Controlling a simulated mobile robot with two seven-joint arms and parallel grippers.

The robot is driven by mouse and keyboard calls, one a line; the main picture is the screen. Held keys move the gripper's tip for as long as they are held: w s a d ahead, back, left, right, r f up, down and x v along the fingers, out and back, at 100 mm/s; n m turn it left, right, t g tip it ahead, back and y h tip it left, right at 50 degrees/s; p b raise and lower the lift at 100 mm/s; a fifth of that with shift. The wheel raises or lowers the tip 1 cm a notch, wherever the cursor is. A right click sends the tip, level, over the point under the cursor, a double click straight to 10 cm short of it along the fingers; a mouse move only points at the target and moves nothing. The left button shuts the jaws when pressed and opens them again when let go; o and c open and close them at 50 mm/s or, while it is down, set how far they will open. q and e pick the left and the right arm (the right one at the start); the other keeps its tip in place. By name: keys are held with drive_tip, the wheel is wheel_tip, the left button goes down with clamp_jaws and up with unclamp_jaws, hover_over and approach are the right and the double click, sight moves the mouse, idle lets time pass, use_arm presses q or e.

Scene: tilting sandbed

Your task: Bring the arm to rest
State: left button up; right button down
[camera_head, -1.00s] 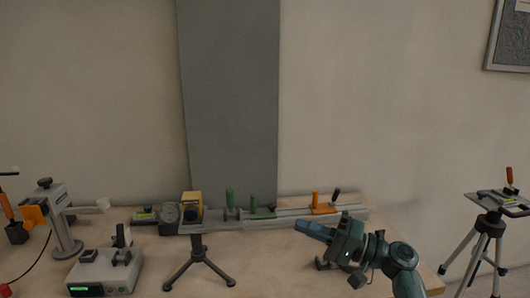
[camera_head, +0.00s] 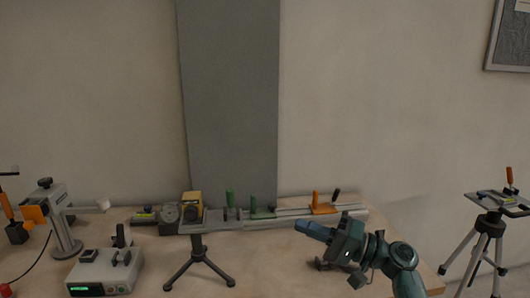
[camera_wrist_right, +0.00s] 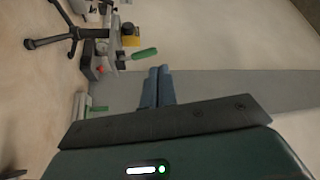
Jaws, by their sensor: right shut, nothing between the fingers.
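My right gripper (camera_head: 308,230) is at the lower right of the head view, in front of the right part of the bench. Its fingers point to the left and are shut with nothing between them. In the right wrist view the two blue-grey fingers (camera_wrist_right: 158,87) lie side by side, with the grey wall panel behind them. The gripper appears apart from the things on the bench. My left gripper is not in view.
A long rail (camera_head: 285,215) with green and orange handles lies along the bench (camera_head: 260,265), on a tripod stand (camera_head: 199,262). A grey device (camera_head: 105,272) and clamp stand (camera_head: 65,225) stand left. Another tripod (camera_head: 487,240) stands right of the bench.

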drive_tip(key=s+d+f+m+t+h, duration=0.1)
drive_tip(key=s+f+h, duration=0.4)
drive_tip(key=f, duration=0.7)
drive_tip(key=s+d+f+t+h, duration=0.1)
drive_tip(key=s+f+h, duration=0.4)
drive_tip(key=f, duration=0.7)
drive_tip(key=s+d+f+n+h, duration=0.1)
drive_tip(key=s+f+n+h, duration=0.1)
drive_tip(key=s, duration=0.6)
drive_tip(key=s+d+f+n+t+h, duration=0.1)
drive_tip(key=s+d+f+n+h, duration=0.1)
drive_tip(key=s, duration=0.7)
drive_tip(key=shift+s+n+h+p, duration=0.2)
drive_tip(key=shift+n+h+p, duration=0.2)
drive_tip(key=shift+h, duration=0.2)
